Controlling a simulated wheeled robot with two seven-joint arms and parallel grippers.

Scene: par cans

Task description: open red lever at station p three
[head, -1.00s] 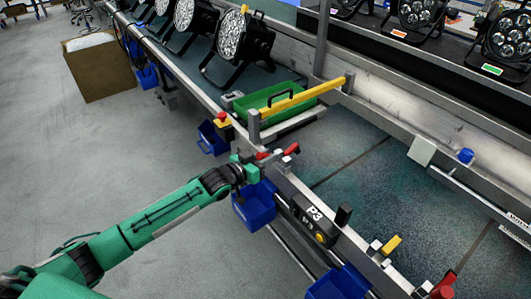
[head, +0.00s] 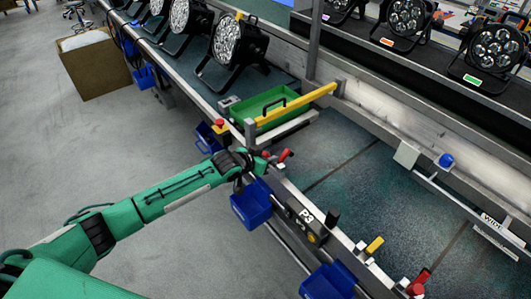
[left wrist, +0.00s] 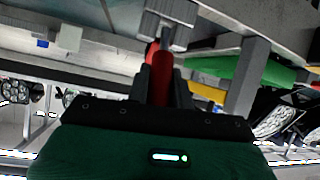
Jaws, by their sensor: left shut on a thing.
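The red lever (head: 285,155) stands on the metal rail at the front of the bench, up the rail from the P3 label (head: 306,216). My left gripper (head: 266,157) is at this lever, its fingers mostly hidden by my wrist in the head view. In the left wrist view, the red handle (left wrist: 162,76) lies between the dark fingers of my left gripper (left wrist: 161,88), which are shut on it. A metal bracket (left wrist: 172,12) shows beyond the handle. My right gripper is not in view.
A yellow bar (head: 297,104) on grey posts crosses beside a green tray (head: 262,103). Blue bins (head: 251,204) hang below the rail. Another red lever (head: 419,282) is at the lower right. The dark bench top (head: 365,200) beyond the rail is mostly clear.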

